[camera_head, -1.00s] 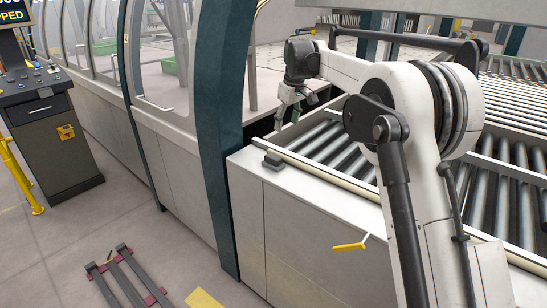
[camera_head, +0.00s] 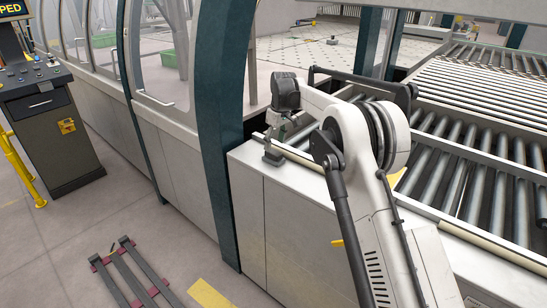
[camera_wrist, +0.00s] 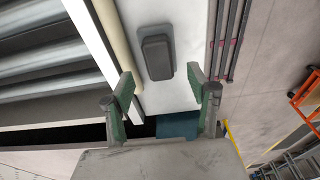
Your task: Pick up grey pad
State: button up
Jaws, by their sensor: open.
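The grey pad (camera_wrist: 157,55) is a small dark block with rounded corners, lying on the white ledge (camera_wrist: 178,92) beside the rollers. In the wrist view it lies just beyond my fingertips, about midway between their lines. My gripper (camera_wrist: 162,84) is open, with its two green-lined fingers apart and nothing between them. In the head view the pad (camera_head: 273,157) shows at the ledge's corner, directly below my gripper (camera_head: 270,142). The gap between the fingertips and the pad is hard to judge there.
Metal rollers (camera_head: 430,165) run to the right of the ledge. A dark teal machine post (camera_head: 220,130) stands close on the left. A dark rail frame (camera_head: 135,275) lies on the floor, and a control console (camera_head: 55,130) stands at far left.

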aim_at(274, 151)
jog(key=shift+w+a+f+p, duration=0.15)
jog(key=shift+f+p, duration=0.15)
jog(key=shift+f, duration=1.05)
jog(key=shift+w+a+f+p, duration=0.1)
jog(key=shift+f+p, duration=0.15)
jog(key=shift+f, duration=1.1)
jog(key=c, duration=1)
